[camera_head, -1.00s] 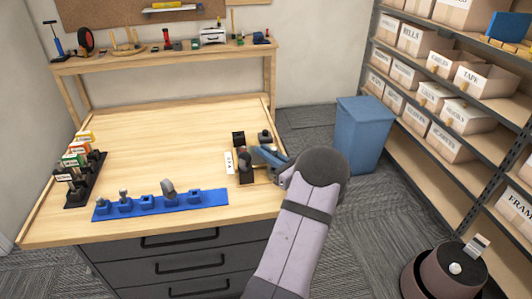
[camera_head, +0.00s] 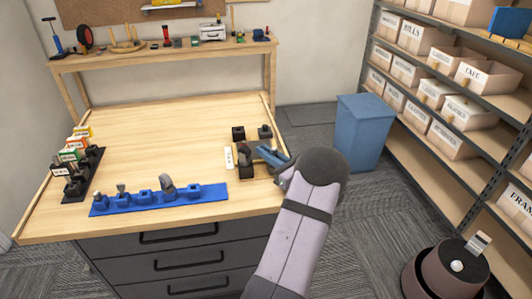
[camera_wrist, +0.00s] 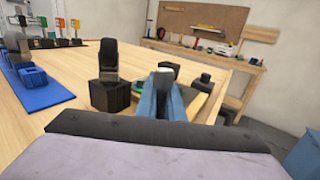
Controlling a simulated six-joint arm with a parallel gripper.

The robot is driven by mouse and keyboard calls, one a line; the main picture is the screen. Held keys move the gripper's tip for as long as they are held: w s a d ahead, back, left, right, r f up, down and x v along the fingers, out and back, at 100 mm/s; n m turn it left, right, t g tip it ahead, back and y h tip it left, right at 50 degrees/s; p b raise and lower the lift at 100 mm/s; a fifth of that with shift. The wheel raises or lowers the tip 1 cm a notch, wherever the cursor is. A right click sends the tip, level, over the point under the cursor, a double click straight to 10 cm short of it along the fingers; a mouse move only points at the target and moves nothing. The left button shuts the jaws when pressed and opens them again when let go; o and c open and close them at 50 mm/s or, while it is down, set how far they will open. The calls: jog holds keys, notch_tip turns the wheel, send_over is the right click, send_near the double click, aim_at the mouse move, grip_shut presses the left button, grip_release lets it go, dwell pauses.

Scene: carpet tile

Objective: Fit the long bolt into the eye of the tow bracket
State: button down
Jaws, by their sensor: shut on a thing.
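My gripper (camera_wrist: 166,92) has its blue fingers close together over the right part of the workbench. It is shut on a small part with a pale grey top (camera_wrist: 165,69), probably the long bolt; the fingers hide most of it. In the head view the gripper (camera_head: 266,154) is beside a dark upright piece (camera_head: 244,156) at the right of the bench. In the wrist view a black upright piece on a black block (camera_wrist: 109,94) stands just left of the fingers, probably the tow bracket. Its eye cannot be made out, nor whether the held part touches it.
Two more black blocks (camera_head: 238,132) (camera_head: 265,131) stand behind the gripper. A white label (camera_head: 229,158) lies to the left. A blue rack (camera_head: 205,195) with several parts is at the front, a black rack (camera_head: 95,165) at the left. The middle of the bench is clear.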

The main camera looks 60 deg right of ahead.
jog(key=c, duration=1.8)
grip_release()
jog(key=shift+f, duration=0.15)
jog(key=shift+s+a+f, duration=0.1)
jog(key=shift+s+f, duration=0.1)
jog(key=shift+s, duration=0.2)
jog(key=b+v, duration=0.2)
jog(key=v, duration=0.4)
jog(key=shift+s+a+r, duration=0.1)
jog(key=shift+s, duration=0.15)
